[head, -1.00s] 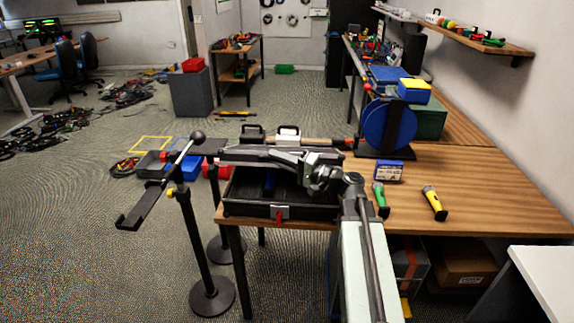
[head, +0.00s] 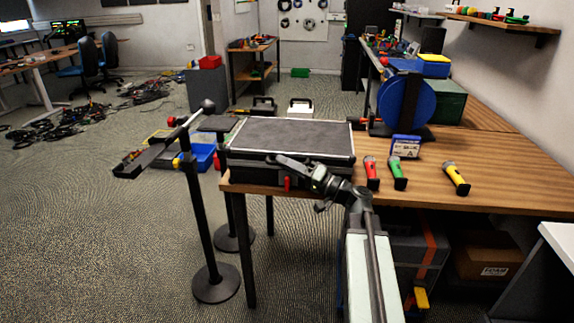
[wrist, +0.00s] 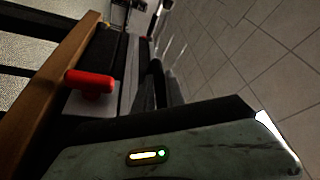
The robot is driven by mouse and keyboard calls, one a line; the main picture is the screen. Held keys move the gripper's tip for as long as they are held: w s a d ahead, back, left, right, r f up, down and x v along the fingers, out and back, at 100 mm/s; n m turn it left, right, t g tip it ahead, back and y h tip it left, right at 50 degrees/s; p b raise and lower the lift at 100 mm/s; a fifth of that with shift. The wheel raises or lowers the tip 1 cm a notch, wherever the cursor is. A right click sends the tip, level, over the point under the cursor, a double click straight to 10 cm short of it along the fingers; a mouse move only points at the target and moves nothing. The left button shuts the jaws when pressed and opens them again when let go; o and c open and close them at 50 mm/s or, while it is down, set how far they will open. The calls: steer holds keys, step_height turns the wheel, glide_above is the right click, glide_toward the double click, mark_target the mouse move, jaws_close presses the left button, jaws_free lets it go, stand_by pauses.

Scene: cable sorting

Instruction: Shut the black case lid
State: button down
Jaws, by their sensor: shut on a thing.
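The black case (head: 250,172) sits at the left end of the wooden table. Its lid (head: 290,137), dark grey with a silver rim, lies down over the case, and the inside is hidden. I cannot tell whether the front edge is fully seated. The red latch (head: 287,183) is on the case front; it also shows in the wrist view (wrist: 90,83) beside the silver rim. My gripper (head: 279,160) is at the lid's front edge, shut on the lid; the exact contact is hard to see.
A black stand (head: 196,215) is close to the table's left end.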

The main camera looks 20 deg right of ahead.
steer(key=shift+s+a+f, duration=0.1)
steer(key=shift+s+f, duration=0.05)
steer(key=shift+f, duration=0.1)
steer(key=c, duration=1.7)
jaws_free()
steer(key=shift+f, duration=0.1)
steer(key=b+v, duration=0.1)
steer(key=v, duration=0.6)
steer(key=shift+s+d+b, duration=0.2)
steer(key=shift+d+b, duration=0.05)
steer(key=shift+b, duration=0.15)
